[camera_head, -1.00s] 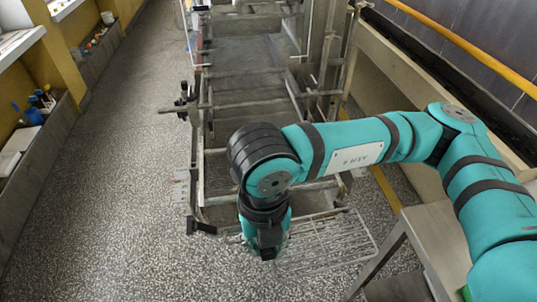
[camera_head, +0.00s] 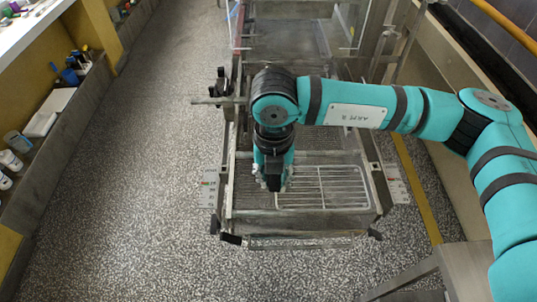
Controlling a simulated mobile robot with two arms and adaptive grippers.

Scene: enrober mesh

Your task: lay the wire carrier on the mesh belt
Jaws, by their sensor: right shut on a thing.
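The wire carrier (camera_head: 330,187) is a pale metal wire grid at the near end of the machine. My right gripper (camera_head: 273,184) is shut on its left edge, pointing down. The carrier lies over the right part of the mesh belt (camera_head: 250,197), inside the machine's side rails. Whether it touches the belt or hangs just above it, I cannot tell. My right gripper's fingertips are mostly hidden by the wrist. My left gripper is not in view.
The machine's end bar (camera_head: 300,240) crosses the front, with the right side rail (camera_head: 379,188) beside the carrier. Clear panels stand at the back. A grey bench (camera_head: 450,275) is at lower right. Speckled floor (camera_head: 130,200) is free on the left.

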